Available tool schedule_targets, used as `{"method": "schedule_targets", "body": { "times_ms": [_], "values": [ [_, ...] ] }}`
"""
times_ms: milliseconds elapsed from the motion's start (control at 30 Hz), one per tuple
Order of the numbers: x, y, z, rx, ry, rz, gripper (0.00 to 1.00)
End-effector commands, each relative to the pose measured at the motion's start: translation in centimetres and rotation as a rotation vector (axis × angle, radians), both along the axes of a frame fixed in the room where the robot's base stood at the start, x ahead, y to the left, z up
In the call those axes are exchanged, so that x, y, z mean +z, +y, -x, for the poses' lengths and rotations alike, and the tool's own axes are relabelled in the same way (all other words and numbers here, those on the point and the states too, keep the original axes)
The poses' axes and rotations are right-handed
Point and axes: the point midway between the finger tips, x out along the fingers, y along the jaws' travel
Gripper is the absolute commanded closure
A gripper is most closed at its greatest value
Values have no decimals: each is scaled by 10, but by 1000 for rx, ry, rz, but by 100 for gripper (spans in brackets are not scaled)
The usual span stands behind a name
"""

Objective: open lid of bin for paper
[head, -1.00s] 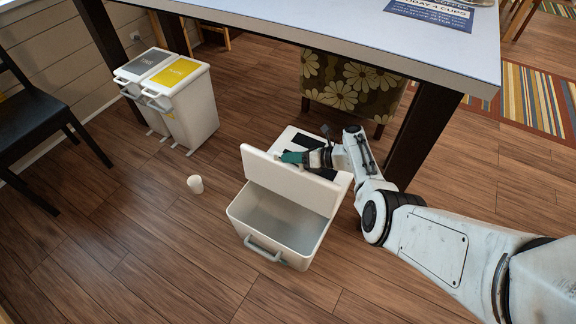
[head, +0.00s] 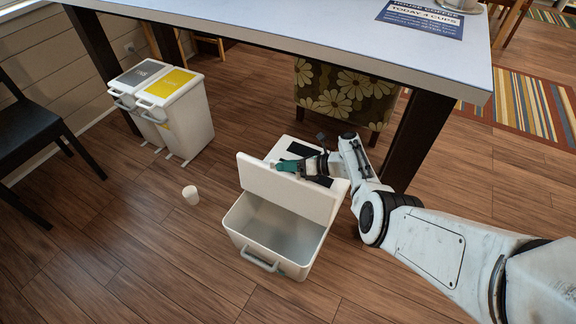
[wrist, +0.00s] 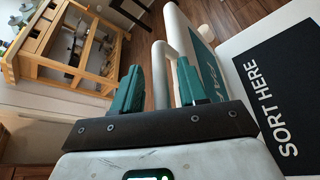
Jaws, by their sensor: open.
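The bin for paper (head: 283,268) is a white box with a grey front handle (head: 258,262). Its lid (head: 290,190) stands raised, tilted up at the back, and the grey inside shows empty. In the wrist view, a teal label with partly hidden letters (wrist: 201,68) shows on the lid's outer face, beside a pale curved bar (wrist: 172,35). My gripper (head: 283,165) is behind the raised lid, near its top edge. In the wrist view its teal fingers (wrist: 157,85) are apart, with the pale bar and lid edge between or just beyond them; contact is unclear.
Two bins with grey (head: 139,73) and yellow (head: 170,83) lid panels stand at left. A white cup (head: 190,194) stands on the floor. The table (head: 330,30) overhangs behind, its dark leg (head: 415,140) close to my arm. A black "SORT HERE" panel (wrist: 275,90) lies beside my gripper. Front floor is clear.

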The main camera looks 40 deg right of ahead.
Motion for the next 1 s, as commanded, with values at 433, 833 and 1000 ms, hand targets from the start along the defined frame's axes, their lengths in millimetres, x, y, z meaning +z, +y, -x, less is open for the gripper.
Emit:
{"method": "schedule_targets", "body": {
  "times_ms": [433, 833, 1000],
  "values": [
    [19, -26, 39, -4, 1, 0, 58],
    [32, -53, 84, -1, 0, 1, 58],
    [33, -55, 87, 1, 0, 0, 58]
  ]
}}
